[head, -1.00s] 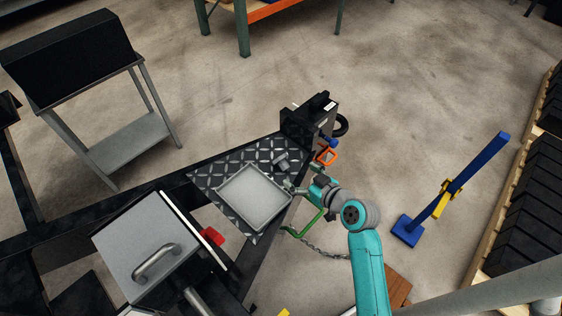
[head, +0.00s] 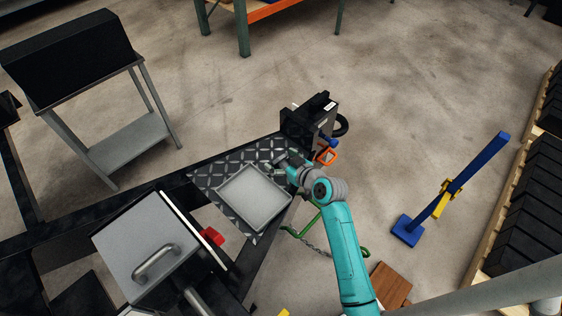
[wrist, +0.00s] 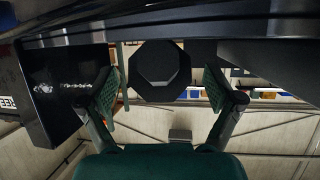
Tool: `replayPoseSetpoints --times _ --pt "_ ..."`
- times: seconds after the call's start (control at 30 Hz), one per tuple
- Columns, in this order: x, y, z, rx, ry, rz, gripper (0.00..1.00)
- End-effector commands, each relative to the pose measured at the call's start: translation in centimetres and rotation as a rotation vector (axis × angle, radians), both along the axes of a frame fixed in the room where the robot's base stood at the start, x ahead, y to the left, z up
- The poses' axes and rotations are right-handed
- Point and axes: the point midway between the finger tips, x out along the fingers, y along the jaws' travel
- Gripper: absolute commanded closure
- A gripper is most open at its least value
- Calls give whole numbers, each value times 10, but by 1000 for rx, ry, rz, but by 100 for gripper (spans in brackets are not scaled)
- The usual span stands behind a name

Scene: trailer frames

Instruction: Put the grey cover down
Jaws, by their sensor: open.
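A small grey piece stood on the dark diamond-pattern plate (head: 224,176) beside the black upright unit. My gripper (head: 277,165) is now at that spot and largely hides it. A shallow grey square tray (head: 254,198) lies on the plate, just left of my gripper. Which grey part is the cover, I cannot tell for sure. In the wrist view my gripper (wrist: 161,82) is open, with a finger on each side of a dark eight-sided piece (wrist: 160,70). Gaps show at both sides; contact is not clear.
A box with a grey handled lid (head: 145,245) is at lower left. A blue stand (head: 455,190) is at right. Open floor lies beyond.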

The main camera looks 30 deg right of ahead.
Motion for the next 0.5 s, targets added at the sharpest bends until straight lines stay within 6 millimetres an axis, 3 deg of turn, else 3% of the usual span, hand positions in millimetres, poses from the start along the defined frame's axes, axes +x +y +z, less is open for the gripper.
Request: replayPoseSetpoints --times 0.3,0.5 --pt "5 0 -2 0 -1 -1 12" --pt "4 1 -2 0 -1 -1 62"
